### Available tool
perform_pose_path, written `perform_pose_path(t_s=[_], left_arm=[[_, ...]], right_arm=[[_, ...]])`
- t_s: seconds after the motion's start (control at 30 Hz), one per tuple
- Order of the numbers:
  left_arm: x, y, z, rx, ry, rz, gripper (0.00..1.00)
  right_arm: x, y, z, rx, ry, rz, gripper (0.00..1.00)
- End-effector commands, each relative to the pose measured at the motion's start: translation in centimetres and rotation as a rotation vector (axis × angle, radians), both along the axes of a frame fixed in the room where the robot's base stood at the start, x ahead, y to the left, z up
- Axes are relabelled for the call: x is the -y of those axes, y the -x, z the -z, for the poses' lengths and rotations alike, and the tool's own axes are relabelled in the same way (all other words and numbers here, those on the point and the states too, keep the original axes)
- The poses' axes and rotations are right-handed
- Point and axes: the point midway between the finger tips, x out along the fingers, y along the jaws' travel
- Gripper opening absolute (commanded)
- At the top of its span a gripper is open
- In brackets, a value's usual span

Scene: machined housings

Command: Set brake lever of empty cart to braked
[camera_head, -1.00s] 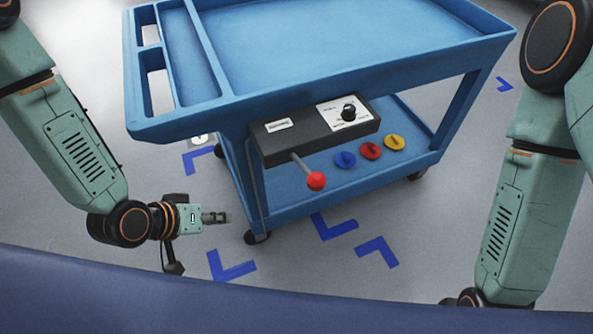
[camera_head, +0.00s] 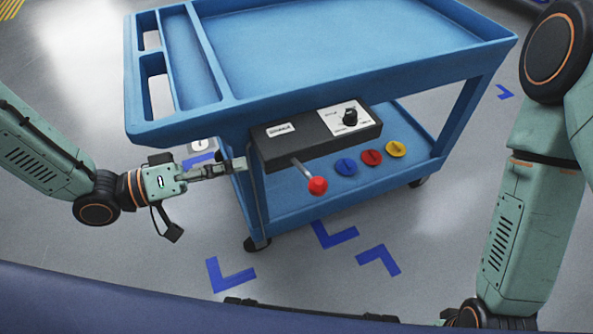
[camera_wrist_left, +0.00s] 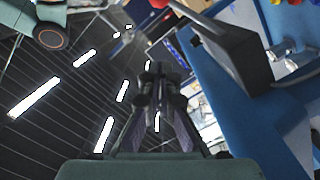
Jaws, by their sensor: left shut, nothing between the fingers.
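The blue cart (camera_head: 330,60) stands in front of me with an empty top tray. A black control box (camera_head: 320,138) is mounted on its near side. The brake lever (camera_head: 308,174) sticks out from the box toward me and down, ending in a red knob (camera_head: 318,185). My left gripper (camera_head: 238,164) is shut and empty, left of the box near the cart's corner post, apart from the lever. In the left wrist view the shut fingers (camera_wrist_left: 156,75) point up the picture, with the dark box (camera_wrist_left: 235,52) to their right. My right gripper is not clearly visible.
Blue, red and yellow discs (camera_head: 371,158) lie on the cart's lower shelf. A black dial (camera_head: 350,115) sits on the box's top. Blue corner marks (camera_head: 335,233) are on the grey floor around the cart. Open floor lies left of the cart.

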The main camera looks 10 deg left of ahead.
Motion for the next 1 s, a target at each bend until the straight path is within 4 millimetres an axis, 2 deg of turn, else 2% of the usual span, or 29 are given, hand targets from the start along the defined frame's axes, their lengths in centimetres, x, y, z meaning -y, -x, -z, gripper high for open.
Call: perform_pose_path(t_s=[0.47, 1.0], left_arm=[[0.5, -0.2, 0.2, -0.009, 0.001, -0.002, 0.00], [5.4, -2.6, 0.6, -0.009, -0.002, 0.002, 0.00]], right_arm=[[0.0, 0.0, 0.3, 0.000, 0.000, 0.000, 0.40], [0.0, 0.0, 2.8, 0.000, 0.000, 0.000, 0.40]])
